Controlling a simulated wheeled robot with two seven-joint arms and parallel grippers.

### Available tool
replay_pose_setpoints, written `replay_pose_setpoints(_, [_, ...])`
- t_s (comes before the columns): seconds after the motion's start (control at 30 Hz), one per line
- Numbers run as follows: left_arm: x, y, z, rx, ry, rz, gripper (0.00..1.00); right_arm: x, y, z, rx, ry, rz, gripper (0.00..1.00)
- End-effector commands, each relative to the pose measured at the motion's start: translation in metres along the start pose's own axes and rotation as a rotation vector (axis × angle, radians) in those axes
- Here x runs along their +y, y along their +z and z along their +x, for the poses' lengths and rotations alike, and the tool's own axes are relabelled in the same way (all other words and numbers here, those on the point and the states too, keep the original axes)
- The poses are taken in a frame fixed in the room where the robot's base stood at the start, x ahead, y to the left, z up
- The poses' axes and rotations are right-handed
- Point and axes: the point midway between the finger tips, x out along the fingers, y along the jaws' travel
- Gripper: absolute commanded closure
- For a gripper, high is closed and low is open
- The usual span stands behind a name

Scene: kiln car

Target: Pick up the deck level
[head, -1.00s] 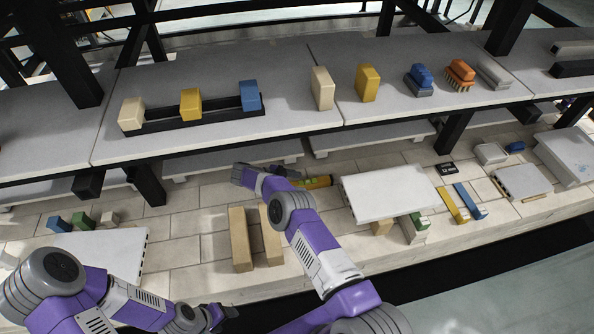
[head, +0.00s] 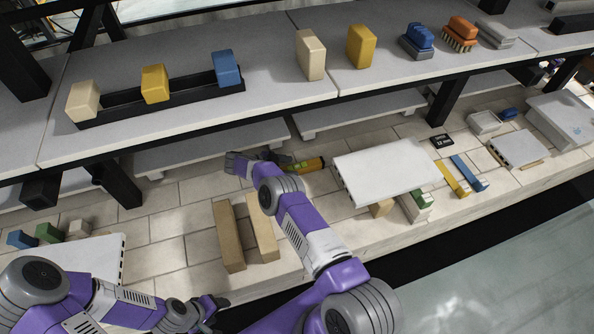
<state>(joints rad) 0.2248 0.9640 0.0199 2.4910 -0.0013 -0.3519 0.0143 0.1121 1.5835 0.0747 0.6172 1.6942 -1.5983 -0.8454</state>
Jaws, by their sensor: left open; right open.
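The deck level, an orange-yellow bar with green vials (head: 308,164), lies on the pale brick deck below the long shelf, left of a white slab. My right gripper (head: 258,157) is open at the level's left end. The wrist hides part of that end, and I cannot tell whether the fingers are around it or touch it. My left gripper (head: 214,306) is open and empty near the deck's front edge, well away from the level.
The shelf (head: 275,85) with coloured blocks and brushes overhangs the back of the deck. Two tan bars (head: 229,235) lie left of my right forearm. The white slab (head: 385,168) stands raised close to the level's right. Bare bricks show at left centre.

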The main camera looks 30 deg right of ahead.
Motion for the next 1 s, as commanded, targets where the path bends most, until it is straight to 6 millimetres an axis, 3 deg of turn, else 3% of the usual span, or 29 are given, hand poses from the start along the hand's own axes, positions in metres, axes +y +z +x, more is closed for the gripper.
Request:
replay_pose_setpoints(0.13, [-0.001, 0.0, 0.001, 0.0, 0.0, 0.0, 0.4, -0.001, 0.001, 0.022, 0.0, 0.0, -0.001, 0.34])
replay_pose_setpoints(0.37, [0.0, 0.0, 0.001, 0.0, 0.0, 0.0, 0.4, -0.001, 0.001, 0.025, -0.001, -0.001, -0.001, 0.34])
replay_pose_setpoints(0.8, [-0.001, 0.0, 0.001, 0.0, 0.0, 0.0, 0.4, -0.001, 0.001, 0.025, -0.001, -0.001, -0.002, 0.98])
replay_pose_setpoints(1.0, [0.0, 0.0, 0.001, 0.0, 0.0, 0.0, 0.4, -0.001, 0.0, 0.025, 0.0, -0.002, 0.0, 1.0])
